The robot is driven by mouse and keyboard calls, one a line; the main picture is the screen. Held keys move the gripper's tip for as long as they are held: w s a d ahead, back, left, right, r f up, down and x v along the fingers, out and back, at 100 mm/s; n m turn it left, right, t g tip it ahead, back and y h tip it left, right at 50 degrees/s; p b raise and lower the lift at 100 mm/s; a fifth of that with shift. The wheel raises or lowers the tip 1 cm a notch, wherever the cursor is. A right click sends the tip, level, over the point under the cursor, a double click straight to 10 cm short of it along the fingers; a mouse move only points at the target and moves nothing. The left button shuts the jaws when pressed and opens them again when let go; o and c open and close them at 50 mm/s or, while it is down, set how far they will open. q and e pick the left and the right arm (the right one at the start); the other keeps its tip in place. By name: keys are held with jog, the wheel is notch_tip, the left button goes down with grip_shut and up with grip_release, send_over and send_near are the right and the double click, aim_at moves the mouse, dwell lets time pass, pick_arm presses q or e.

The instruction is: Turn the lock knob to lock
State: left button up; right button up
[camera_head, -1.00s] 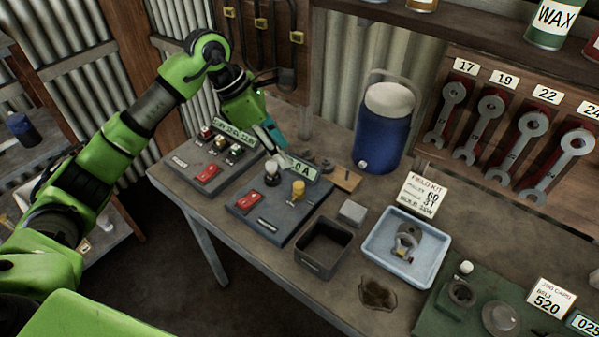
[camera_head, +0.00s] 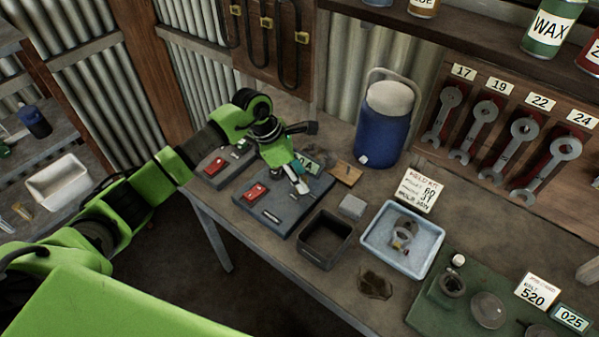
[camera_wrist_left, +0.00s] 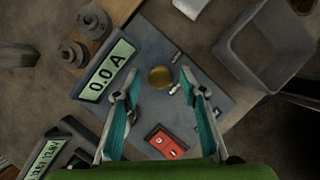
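A grey control panel (camera_head: 244,208) lies on the bench with a red rocker switch (camera_head: 256,193) on it. It also shows in the left wrist view with a round yellow knob (camera_wrist_left: 160,77), a red switch (camera_wrist_left: 166,141) and a "0.0 A" readout (camera_wrist_left: 103,80). Which control is the lock knob is not labelled legibly. My left gripper (camera_head: 298,180) points down over the panel and hides the yellow knob in the head view. In the left wrist view its two teal fingers (camera_wrist_left: 158,75) are open, one on each side of the yellow knob; contact cannot be told. My right gripper is out of view.
A second grey panel (camera_head: 215,172) with a red switch stands to the left. An empty dark bin (camera_head: 326,240), a small grey block (camera_head: 352,206) and a pale blue tray (camera_head: 378,258) lie to the right. A blue jug (camera_head: 384,130) stands behind.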

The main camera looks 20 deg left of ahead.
pick_arm(q)
jog(key=shift+f, duration=0.2)
grip_shut()
jog(key=shift+n, duration=0.4)
jog(key=n+t+y+b, duration=0.1)
jog(key=n+b, duration=0.1)
jog(key=n, duration=0.1)
jog(key=shift+d+n, duration=0.1)
jog(key=shift+n, duration=0.3)
jog(key=n+y+b, duration=0.1)
jog(key=n, duration=0.1)
jog(key=n+t+b, duration=0.1)
jog(key=n+b, duration=0.1)
jog(key=shift+s+d+f+n+y, duration=0.1)
jog(key=shift+d+n+y, duration=0.05)
jog(key=shift+n+y, duration=0.2)
jog(key=n+y+b, duration=0.1)
jog(key=n+b, duration=0.1)
jog(key=n+y+b, duration=0.1)
jog(key=n+b, duration=0.1)
jog(key=n, duration=0.1)
jog(key=shift+d+t+b, duration=0.15)
jog(key=shift+t+b, duration=0.15)
jog(key=shift+b, duration=0.1)
jog(key=shift+n+y+b, duration=0.65)
jog(key=shift+n+b, duration=0.5)
jog(key=shift+n, duration=0.6)
jog(key=shift+r, duration=0.2)
